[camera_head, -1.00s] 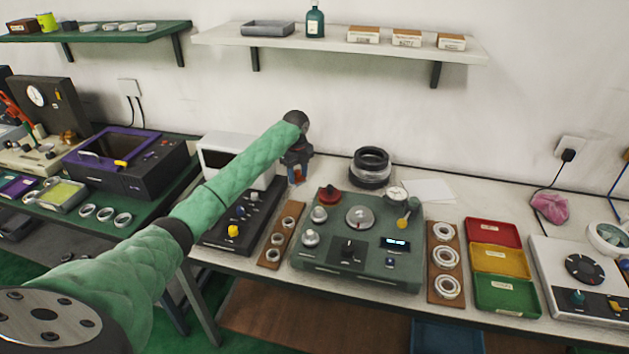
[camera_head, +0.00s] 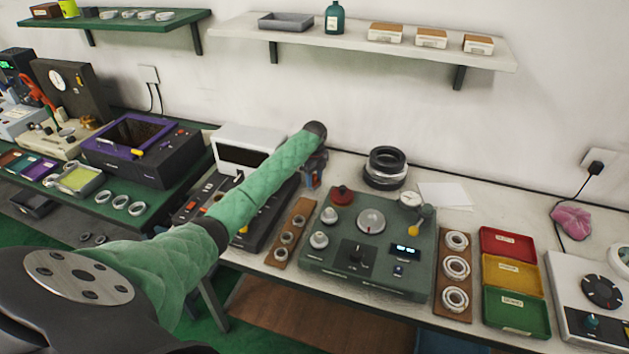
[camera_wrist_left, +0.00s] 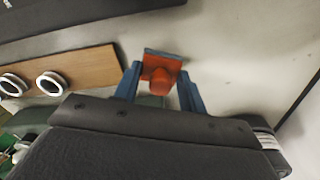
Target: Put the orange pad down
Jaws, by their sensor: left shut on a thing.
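My left gripper (camera_wrist_left: 160,88) shows in the left wrist view with its two blue fingers shut on the orange pad (camera_wrist_left: 162,72). The pad is a small orange piece with a blue-grey edge on its far side. It is held over the pale bench top, just beyond a brown board with rings. In the head view my left gripper (camera_head: 313,180) is small, behind the green test device, and mostly hidden by my green-sleeved arm. The pad cannot be made out there. Whether it touches the bench is unclear. My right gripper is in neither view.
A stack of black rings (camera_head: 385,168) stands behind the device. A black and white machine (camera_head: 240,160) stands to the left. Bare bench lies around the white sheet (camera_head: 445,195).

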